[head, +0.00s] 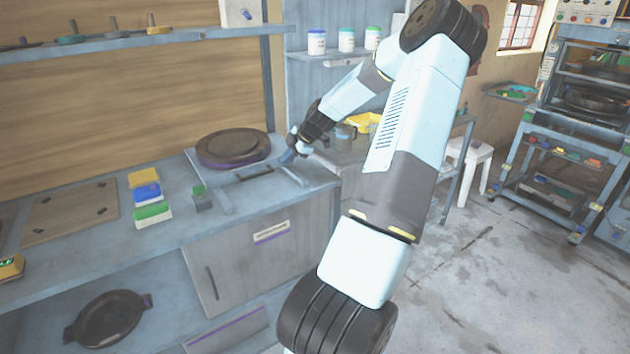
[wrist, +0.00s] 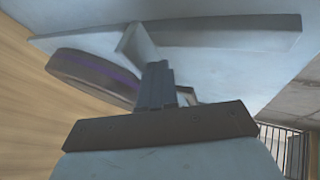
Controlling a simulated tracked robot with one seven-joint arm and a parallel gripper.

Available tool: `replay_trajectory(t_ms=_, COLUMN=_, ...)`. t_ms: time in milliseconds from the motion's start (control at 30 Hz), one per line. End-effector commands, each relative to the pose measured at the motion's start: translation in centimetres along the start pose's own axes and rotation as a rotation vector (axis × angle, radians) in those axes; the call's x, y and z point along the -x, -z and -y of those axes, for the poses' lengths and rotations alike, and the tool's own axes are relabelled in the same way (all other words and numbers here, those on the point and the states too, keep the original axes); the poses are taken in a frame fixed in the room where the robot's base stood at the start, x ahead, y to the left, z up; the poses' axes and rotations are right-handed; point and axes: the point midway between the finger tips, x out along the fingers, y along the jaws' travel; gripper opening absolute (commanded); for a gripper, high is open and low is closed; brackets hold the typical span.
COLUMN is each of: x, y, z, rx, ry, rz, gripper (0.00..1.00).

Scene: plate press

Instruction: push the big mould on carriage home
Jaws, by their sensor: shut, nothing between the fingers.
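The big mould (head: 233,146) is a dark round disc with a purple band, lying flat on its pale blue-grey carriage (head: 262,153) on the bench at the back wall. A dark handle bar (head: 255,173) lies at the carriage's front. My gripper (head: 288,158) is shut and empty, low at the right front corner of the carriage. In the wrist view the shut fingers (wrist: 154,72) point at a pale bar near the mould's purple-banded edge (wrist: 97,78). I cannot tell whether the fingertips touch the carriage.
Two short rails stick out toward the bench front, one on the left (head: 222,198) and one on the right (head: 292,174). Yellow, blue and green blocks (head: 147,196) stand left of them. Another round mould (head: 108,318) lies below.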

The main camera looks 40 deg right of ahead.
Motion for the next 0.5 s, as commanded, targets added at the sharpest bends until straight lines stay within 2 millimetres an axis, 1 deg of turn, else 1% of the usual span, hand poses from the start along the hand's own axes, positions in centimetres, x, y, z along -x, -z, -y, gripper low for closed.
replay_trajectory(t_ms=33, x=-0.4, y=0.0, z=-0.7, rx=-0.001, ry=-0.001, rz=-0.001, gripper=0.0)
replay_trajectory(t_ms=200, x=-1.0, y=-0.2, z=-2.1, rx=-0.003, ry=-0.001, rz=0.001, gripper=0.0)
replay_trajectory(t_ms=500, x=-1.3, y=-0.2, z=-2.7, rx=-0.002, ry=-0.005, rz=0.002, gripper=0.0)
